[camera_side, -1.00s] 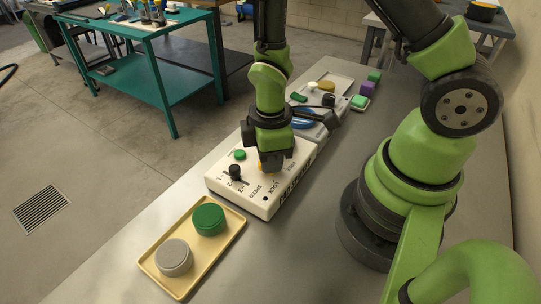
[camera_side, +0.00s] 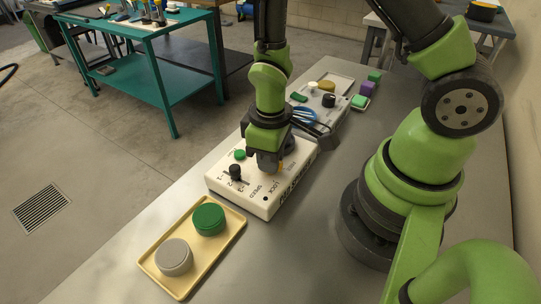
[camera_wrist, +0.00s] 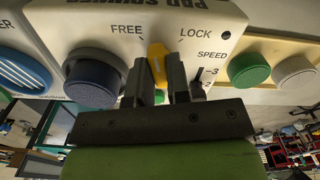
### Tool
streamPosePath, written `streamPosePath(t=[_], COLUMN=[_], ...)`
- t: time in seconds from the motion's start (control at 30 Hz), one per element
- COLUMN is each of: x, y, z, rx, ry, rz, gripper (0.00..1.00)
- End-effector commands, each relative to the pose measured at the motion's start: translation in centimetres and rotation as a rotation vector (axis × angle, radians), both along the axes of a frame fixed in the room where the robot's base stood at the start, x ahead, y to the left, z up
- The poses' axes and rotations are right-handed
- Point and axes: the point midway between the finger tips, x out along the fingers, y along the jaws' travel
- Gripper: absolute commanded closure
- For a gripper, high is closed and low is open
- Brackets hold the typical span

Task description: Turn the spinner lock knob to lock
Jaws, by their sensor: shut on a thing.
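The pad spinner (camera_side: 225,182) is a white box on the bench, with FREE, LOCK and SPEED lettering. Its lock knob (camera_wrist: 157,57) is a narrow orange-yellow bar on the panel. In the wrist view the knob's end points between the FREE and LOCK words. My gripper (camera_wrist: 158,84) is shut on the knob, one dark finger on each side.
On the box are a black speed lever (camera_side: 235,172), a green button (camera_side: 239,154) and a dark blue round part (camera_wrist: 95,80). A tan tray (camera_side: 190,262) holds a green and a grey disc in front. Other small items stand behind. The bench right of the box is clear.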

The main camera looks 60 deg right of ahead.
Motion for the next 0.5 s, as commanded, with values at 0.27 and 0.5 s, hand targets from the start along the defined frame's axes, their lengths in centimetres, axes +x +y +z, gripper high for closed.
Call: streamPosePath(t=[0.27, 0.5], x=[-0.10, -0.11], y=[-0.02, -0.03], z=[0.05, 0.05], rx=[-0.001, -0.001], ry=[0.003, 0.004], rz=[-0.265, -0.493], gripper=[1.00, 1.00])
